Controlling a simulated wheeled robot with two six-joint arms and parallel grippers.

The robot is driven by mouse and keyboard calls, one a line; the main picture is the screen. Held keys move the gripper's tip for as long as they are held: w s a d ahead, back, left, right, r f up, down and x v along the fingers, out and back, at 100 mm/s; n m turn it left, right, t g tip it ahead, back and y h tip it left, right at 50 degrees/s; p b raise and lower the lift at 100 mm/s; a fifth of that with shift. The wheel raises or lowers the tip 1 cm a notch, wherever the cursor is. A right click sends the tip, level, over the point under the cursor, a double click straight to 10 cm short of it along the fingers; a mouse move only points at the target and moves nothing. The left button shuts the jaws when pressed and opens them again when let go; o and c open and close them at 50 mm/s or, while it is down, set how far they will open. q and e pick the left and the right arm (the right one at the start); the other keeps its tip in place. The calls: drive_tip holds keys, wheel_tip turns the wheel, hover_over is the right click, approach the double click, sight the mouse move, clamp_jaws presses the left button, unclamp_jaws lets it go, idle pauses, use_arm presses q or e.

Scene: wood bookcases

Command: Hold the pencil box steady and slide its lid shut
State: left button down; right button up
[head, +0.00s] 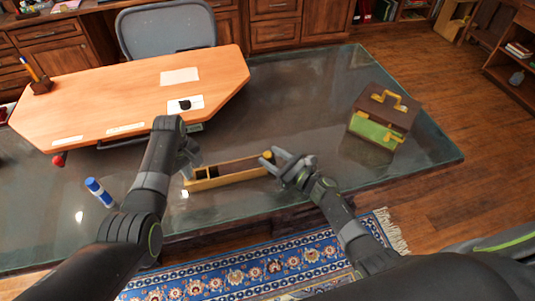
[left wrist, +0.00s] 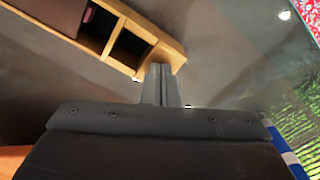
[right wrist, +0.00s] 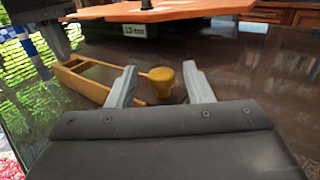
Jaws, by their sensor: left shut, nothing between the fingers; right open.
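The pencil box (head: 226,180) is a long, narrow tan wooden box lying on the glass tabletop. Its left end is uncovered and shows dark compartments (left wrist: 130,47) in the left wrist view. A reddish-brown panel, seemingly the lid (left wrist: 52,13), covers part of it further along. A yellow knob (right wrist: 161,80) stands at the box's right end. My left gripper (head: 187,168) is shut and empty at the box's left end; its fingertips look close to the end wall, contact unclear. My right gripper (head: 272,156) is open, the knob showing between its fingers in the right wrist view, ungripped.
An orange-brown wooden board (head: 130,92) lies behind the box, with papers and a pen holder. A blue-and-white cylinder (head: 99,192) is left of my left forearm. A green and brown case (head: 381,117) with yellow handle stands at the right.

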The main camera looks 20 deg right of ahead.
drive_tip(key=shift+x, duration=1.05)
drive_tip(key=shift+c, duration=0.5)
clamp_jaws()
